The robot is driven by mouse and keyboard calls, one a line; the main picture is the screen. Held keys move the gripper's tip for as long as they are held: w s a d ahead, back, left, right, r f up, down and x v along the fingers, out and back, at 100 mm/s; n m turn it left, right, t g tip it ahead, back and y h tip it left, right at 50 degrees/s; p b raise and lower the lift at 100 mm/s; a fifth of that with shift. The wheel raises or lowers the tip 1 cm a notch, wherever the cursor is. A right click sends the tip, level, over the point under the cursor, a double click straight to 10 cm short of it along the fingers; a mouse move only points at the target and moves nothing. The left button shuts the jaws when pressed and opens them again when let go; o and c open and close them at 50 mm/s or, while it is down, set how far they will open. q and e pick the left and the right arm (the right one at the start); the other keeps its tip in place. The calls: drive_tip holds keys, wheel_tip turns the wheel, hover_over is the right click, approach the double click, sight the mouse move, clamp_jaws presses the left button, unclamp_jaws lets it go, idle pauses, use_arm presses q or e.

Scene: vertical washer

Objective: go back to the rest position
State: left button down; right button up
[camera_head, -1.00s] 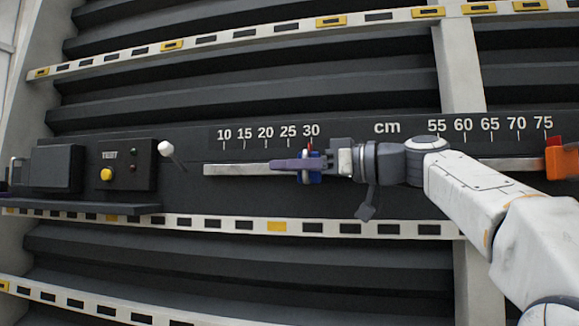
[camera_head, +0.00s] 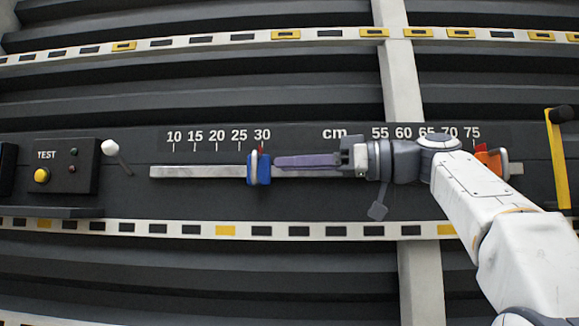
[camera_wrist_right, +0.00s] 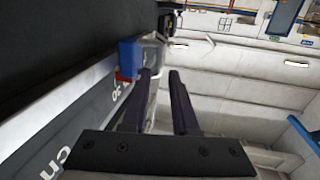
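My right gripper (camera_head: 277,161) points left in front of the measuring rail, its purple fingers just right of the blue slider. In the wrist view its two dark fingers (camera_wrist_right: 161,76) stand apart with nothing between them. The blue slider (camera_head: 258,170) sits on the pale rail (camera_head: 200,172) near the 30 mark, with a small red pointer on top. In the wrist view the blue slider (camera_wrist_right: 129,53) is beyond and left of the fingertips. My left gripper is not in view.
An orange end piece (camera_head: 490,160) is on the rail near 75, partly behind my right arm. A yellow-and-black handle (camera_head: 559,160) is at far right. A TEST box with a yellow button (camera_head: 42,175) and a white-knobbed lever (camera_head: 110,147) are at left.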

drive_tip(key=shift+f, duration=0.1)
drive_tip(key=s+a+f+m+g+h+b, duration=0.15)
drive_tip(key=a+f, duration=0.25)
drive_tip(key=f, duration=0.6)
drive_tip(key=s+a+f+m+g+h, duration=0.1)
drive_tip(key=s+a+f+m+h, duration=0.15)
drive_tip(key=f, duration=0.75)
drive_tip(key=s+a+f+m+g+h+b, duration=0.1)
drive_tip(key=a+f+m+h, duration=0.25)
drive_tip(key=f, duration=0.75)
drive_tip(key=s+d+f+g+h, duration=0.1)
drive_tip(key=s+d+f+h, duration=0.1)
drive_tip(key=s+f, duration=0.5)
drive_tip(key=s+d+f+h+b, duration=0.1)
drive_tip(key=s+d+f+h, duration=0.2)
drive_tip(key=s+f, duration=0.4)
drive_tip(key=s+d+f+n+g+h+b, duration=0.1)
drive_tip(key=s+d+f+h, duration=0.2)
drive_tip(key=s+f, duration=0.5)
wheel_tip(320, 180, down, 7)
drive_tip(key=shift+d+r+g, duration=0.2)
drive_tip(key=shift+d+g, duration=0.15)
drive_tip(key=shift+d, duration=0.25)
